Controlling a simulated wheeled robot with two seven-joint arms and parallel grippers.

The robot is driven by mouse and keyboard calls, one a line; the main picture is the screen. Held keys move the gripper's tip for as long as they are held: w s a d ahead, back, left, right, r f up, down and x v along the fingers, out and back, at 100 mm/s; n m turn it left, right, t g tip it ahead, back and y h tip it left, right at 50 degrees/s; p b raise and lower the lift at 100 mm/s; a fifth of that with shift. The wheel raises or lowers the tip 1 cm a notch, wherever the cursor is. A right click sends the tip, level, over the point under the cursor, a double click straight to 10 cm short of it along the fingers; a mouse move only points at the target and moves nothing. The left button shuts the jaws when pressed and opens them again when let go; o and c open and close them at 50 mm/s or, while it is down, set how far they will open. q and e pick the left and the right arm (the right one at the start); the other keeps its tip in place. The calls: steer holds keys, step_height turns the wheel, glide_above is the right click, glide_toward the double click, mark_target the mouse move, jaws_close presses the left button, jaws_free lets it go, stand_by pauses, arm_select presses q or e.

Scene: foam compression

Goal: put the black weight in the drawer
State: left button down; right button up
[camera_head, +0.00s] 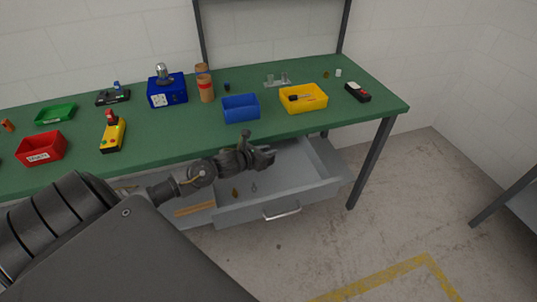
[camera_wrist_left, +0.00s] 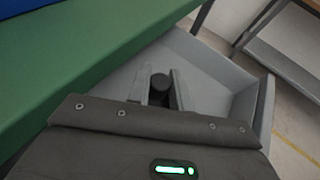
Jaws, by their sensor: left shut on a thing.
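My left gripper (camera_head: 264,157) is above the open grey drawer (camera_head: 322,190), near the table's front edge. In the left wrist view my left gripper (camera_wrist_left: 160,90) is shut on the black weight (camera_wrist_left: 159,82), a small dark cylinder between its two fingers. In the head view I cannot make out the weight apart from the dark gripper. The drawer also shows in the left wrist view (camera_wrist_left: 247,108), behind and right of the fingers. I cannot tell the exact gap between weight and drawer floor. My right gripper is not in view.
In the drawer lie wooden strips (camera_head: 195,209) and small items (camera_head: 235,192). The green table (camera_head: 185,140) carries a blue bin (camera_head: 240,108), a yellow bin (camera_head: 303,98), a red bin (camera_head: 41,148) and a yellow device (camera_head: 113,134). The drawer's right part looks free.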

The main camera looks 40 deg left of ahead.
arm_select(q)
steer(key=shift+w+a+f, duration=0.2)
steer(key=shift+w+f, duration=1.25)
steer(key=shift+f, duration=0.05)
steer(key=shift+f+p, duration=0.3)
steer(key=shift+f, duration=1.25)
steer(key=c, duration=1.7)
jaws_free()
steer(key=shift+f, duration=0.15)
steer(key=o, duration=0.4)
steer(key=shift+o, duration=0.2)
